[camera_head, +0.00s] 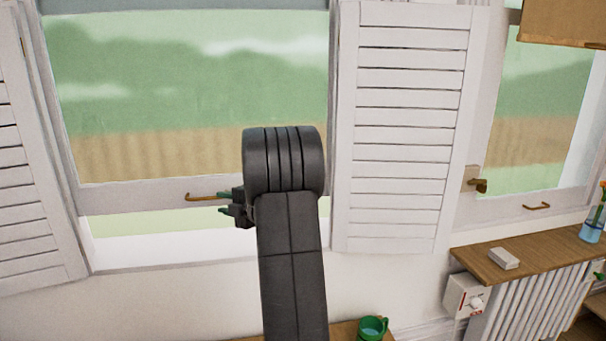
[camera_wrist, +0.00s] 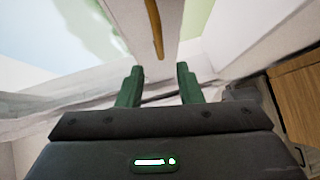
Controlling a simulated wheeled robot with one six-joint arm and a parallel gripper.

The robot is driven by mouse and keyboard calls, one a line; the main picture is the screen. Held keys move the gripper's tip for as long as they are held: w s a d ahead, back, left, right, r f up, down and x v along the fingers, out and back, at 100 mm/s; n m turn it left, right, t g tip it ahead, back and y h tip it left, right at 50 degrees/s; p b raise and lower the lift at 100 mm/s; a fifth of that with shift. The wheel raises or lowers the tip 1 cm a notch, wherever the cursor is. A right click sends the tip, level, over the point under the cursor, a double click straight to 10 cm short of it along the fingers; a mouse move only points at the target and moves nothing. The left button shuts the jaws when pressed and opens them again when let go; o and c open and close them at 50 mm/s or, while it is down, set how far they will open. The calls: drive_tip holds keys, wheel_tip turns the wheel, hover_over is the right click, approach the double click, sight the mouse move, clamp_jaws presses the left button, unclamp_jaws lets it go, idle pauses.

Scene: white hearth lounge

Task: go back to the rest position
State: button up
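My gripper (camera_head: 223,203) is at the lower rail of the left window, beside the brass handle (camera_head: 203,197). In the wrist view my gripper (camera_wrist: 160,84) has its two green fingers spread apart with nothing held between them. The brass handle (camera_wrist: 155,28) shows there beyond the fingertips. The left window sash (camera_head: 130,195) stands raised, with an open gap above the white sill (camera_head: 160,250). My dark arm hides part of the rail's right end.
White louvred shutters (camera_head: 405,130) stand on both sides of the window. A green mug (camera_head: 372,328) is on a wooden surface below. At right, a wooden shelf (camera_head: 535,250) over a radiator (camera_head: 535,300) holds a small white block (camera_head: 503,258) and a blue vase (camera_head: 592,232).

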sight(205, 199)
drive_tip(key=p+x, duration=0.1)
drive_tip(key=x, duration=0.9)
drive_tip(key=shift+p, duration=0.3)
drive_tip(key=shift+f, duration=0.25)
drive_tip(key=shift+d, duration=0.1)
